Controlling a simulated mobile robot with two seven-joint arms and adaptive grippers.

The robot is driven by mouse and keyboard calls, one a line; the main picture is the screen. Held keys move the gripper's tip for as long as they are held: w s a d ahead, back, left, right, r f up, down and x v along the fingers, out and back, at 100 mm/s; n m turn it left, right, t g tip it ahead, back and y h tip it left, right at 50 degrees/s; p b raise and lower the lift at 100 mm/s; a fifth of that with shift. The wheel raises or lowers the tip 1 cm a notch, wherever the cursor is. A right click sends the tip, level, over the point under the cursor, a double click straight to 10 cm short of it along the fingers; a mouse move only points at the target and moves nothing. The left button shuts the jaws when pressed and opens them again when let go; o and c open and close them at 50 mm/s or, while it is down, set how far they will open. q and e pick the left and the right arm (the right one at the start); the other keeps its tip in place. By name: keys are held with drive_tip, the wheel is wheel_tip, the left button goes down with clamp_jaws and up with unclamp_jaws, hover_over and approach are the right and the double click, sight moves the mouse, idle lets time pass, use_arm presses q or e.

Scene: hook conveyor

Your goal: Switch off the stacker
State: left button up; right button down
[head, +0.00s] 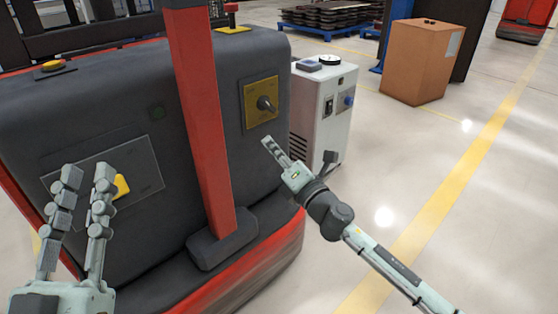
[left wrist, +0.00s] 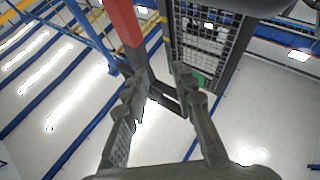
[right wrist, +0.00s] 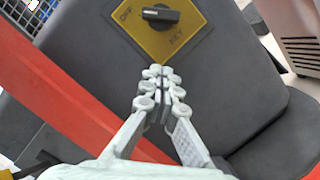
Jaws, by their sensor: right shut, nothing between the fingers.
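The stacker (head: 105,95) is a dark grey machine with a red base and a red post. Its key switch (head: 265,103) is a black knob on a yellow plate (head: 252,91). In the right wrist view the knob (right wrist: 160,16) sits on the plate (right wrist: 183,38), which reads OFF and KEY. My right gripper (head: 268,143) is shut and empty, just below the plate; its fingertips (right wrist: 160,72) point at the plate and look apart from the knob. My left gripper (head: 88,172) is open and empty, raised before the stacker's front panel; its fingertips (left wrist: 157,75) are spread.
A white cabinet (head: 320,110) stands right beside the stacker, close to my right gripper. The red post (head: 200,110) rises between my two arms. A cardboard box (head: 421,62) stands at the back right. The floor at right is clear, with a yellow line (head: 440,190).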

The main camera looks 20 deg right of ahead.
use_arm(q)
drive_tip(key=shift+s+a+r, duration=0.15)
drive_tip(key=shift+a+r, duration=0.05)
drive_tip(key=shift+r, duration=0.15)
use_arm(e)
drive_tip(key=s, duration=0.4)
drive_tip(key=shift+s+d+f, duration=0.1)
drive_tip(key=shift+d+f, duration=0.1)
drive_tip(key=shift+d, duration=0.05)
